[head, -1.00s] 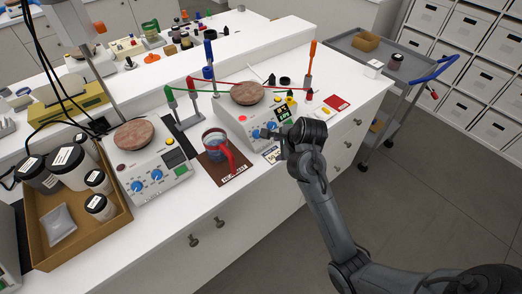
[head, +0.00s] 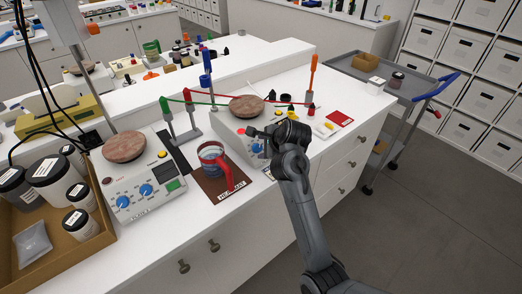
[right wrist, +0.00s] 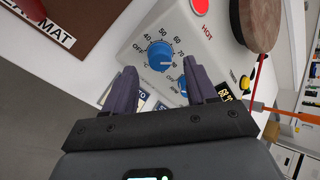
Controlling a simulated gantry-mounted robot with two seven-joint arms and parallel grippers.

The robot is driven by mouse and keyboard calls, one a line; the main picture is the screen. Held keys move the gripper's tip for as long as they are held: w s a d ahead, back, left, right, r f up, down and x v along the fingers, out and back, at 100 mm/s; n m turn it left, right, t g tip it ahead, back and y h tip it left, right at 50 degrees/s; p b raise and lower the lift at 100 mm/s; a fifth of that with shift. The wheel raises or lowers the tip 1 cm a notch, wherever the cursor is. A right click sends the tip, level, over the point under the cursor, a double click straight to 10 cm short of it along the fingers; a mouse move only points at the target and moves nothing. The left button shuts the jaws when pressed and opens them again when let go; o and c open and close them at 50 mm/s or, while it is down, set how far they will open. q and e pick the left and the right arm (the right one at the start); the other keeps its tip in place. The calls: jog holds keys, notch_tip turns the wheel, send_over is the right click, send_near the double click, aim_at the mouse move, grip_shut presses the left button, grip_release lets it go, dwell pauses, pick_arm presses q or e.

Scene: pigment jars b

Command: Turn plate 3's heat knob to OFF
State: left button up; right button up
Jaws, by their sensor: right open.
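The right-hand hot plate (head: 226,128) has a round brownish top and blue knobs on its sloped panel. I cannot read its plate number. In the right wrist view, one blue knob (right wrist: 159,54) sits inside a printed scale with OFF and numbers. Its white mark points away from OFF, toward the lower right. A second blue knob (right wrist: 184,86) is partly hidden by a finger. My right gripper (head: 262,134) is over this panel and hides part of it. In the right wrist view its fingers (right wrist: 161,86) are apart with nothing held. My left gripper is not in view.
A mug (head: 212,158) on a brown mat (head: 209,187) stands left of this plate. Another hot plate (head: 150,205) and a box of jars (head: 92,240) are farther left. Red and green cords (head: 225,102) run behind. A grey cart (head: 385,72) stands right.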

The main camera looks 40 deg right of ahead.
aim_at(258, 148)
jog(key=shift+x, duration=1.4)
